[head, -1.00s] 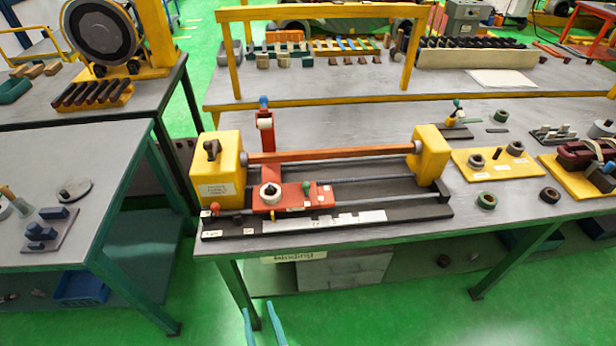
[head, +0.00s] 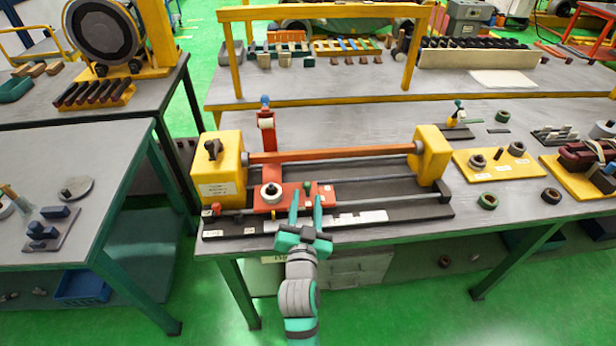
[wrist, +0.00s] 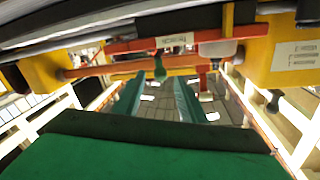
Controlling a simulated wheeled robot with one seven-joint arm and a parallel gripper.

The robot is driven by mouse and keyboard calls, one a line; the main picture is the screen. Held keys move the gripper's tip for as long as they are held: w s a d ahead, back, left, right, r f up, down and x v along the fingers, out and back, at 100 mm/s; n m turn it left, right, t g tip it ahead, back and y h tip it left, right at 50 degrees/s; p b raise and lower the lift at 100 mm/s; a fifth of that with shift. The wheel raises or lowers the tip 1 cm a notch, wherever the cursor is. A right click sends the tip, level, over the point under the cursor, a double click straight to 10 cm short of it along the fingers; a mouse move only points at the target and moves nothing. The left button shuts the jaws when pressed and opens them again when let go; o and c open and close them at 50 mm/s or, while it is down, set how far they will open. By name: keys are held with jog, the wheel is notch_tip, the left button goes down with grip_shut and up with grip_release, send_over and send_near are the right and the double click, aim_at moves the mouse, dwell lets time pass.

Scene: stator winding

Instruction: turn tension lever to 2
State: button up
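The winding machine has a red carriage (head: 330,194) at its front. A small green-knobbed lever (head: 307,186) stands on the carriage, right of a white round dial (head: 271,191) with a dark knob; I take the green-knobbed one as the tension lever. My gripper (head: 306,198) is open and empty, its two teal fingers pointing at the carriage just in front of the green knob. In the wrist view the green knob (wrist: 160,70) shows beyond and between the fingertips (wrist: 156,88), apart from them. A label (wrist: 175,40) sits near it; its scale marks are unreadable.
A yellow headstock (head: 219,170) and yellow tailstock (head: 430,158) hold an orange bar (head: 330,154) behind the carriage. A red upright arm (head: 266,135) rises at the left. A small red knob (head: 216,208) stands at the front left. Bare table lies behind the machine.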

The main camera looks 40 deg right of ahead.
jog(key=x, duration=0.9)
jog(key=shift+w+d, duration=0.15)
jog(key=shift+w, duration=0.15)
grip_shut()
